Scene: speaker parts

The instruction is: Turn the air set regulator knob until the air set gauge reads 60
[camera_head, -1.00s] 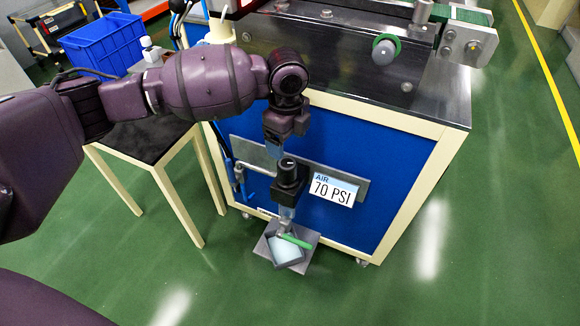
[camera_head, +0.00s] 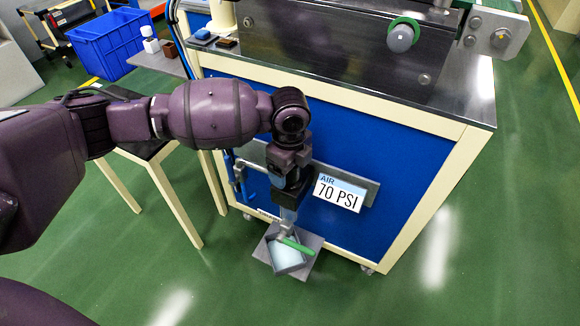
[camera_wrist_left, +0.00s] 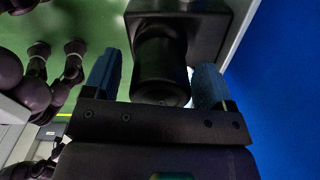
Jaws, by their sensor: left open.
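The air set gauge sign (camera_head: 339,193) on the blue cabinet side reads 70 PSI. The black air set regulator knob (camera_wrist_left: 160,68) stands between the two blue fingers of my left gripper (camera_wrist_left: 158,84) in the left wrist view. The fingers are open, one on each side of the knob, with a gap showing at the left finger; contact at the right finger is unclear. In the head view my left gripper (camera_head: 290,182) points down over the regulator and hides the knob. A clear bowl (camera_head: 288,213) hangs below the regulator. My right gripper is not in view.
The blue cabinet (camera_head: 375,150) with cream edges stands right behind the regulator. A green-handled drain valve and a grey tray (camera_head: 309,240) are below it. A dark table (camera_head: 150,149) is at the left, beneath my arm. A blue crate (camera_head: 112,43) stands farther back.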

